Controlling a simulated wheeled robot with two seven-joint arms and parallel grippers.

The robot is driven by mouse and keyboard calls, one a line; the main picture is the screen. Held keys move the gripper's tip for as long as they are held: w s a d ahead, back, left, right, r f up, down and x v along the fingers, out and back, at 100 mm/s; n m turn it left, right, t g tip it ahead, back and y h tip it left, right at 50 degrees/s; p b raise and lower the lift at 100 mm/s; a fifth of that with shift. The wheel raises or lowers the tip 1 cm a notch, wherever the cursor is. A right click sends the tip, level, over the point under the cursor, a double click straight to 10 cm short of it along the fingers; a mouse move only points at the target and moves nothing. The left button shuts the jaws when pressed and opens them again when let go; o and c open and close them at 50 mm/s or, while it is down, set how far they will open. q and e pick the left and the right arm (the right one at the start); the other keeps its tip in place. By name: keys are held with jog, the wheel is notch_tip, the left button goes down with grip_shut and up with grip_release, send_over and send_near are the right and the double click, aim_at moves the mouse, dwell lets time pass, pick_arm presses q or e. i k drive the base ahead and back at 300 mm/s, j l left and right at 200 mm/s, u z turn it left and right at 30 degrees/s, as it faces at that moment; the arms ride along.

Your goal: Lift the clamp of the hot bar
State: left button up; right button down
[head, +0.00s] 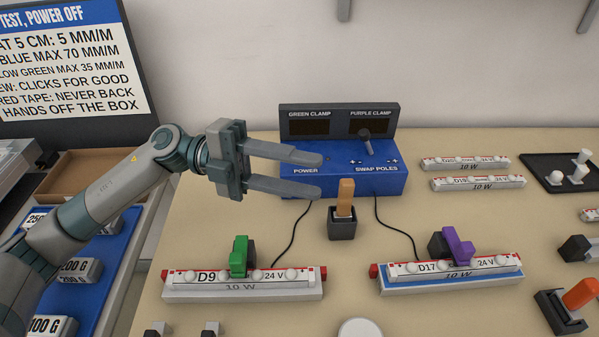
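The bar marked D9 (190,290) lies at the front left with a green clamp (240,254) on its middle. The bar marked D17 (400,283) lies to its right on a blue and white base, with a purple clamp (458,247) on it. Both bars have white knobs and red ends. A blue power box (362,181) stands behind, with dark displays labelled GREEN CLAMP and PURPLE CLAMP. I cannot tell which bar is hot. My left gripper (319,176) is open and empty, in front of the box's left side and above and behind the D9 bar. My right gripper is out of view.
A wooden-handled tool (346,194) stands in a black holder between the clamps. Black cables run from the box toward the bars. Two spare bars (466,162) and a dark tray (548,174) lie at the right. An orange-handled item (580,293) is at the front right.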

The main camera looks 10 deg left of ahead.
aim_at(237, 261)
jog(key=k, duration=2)
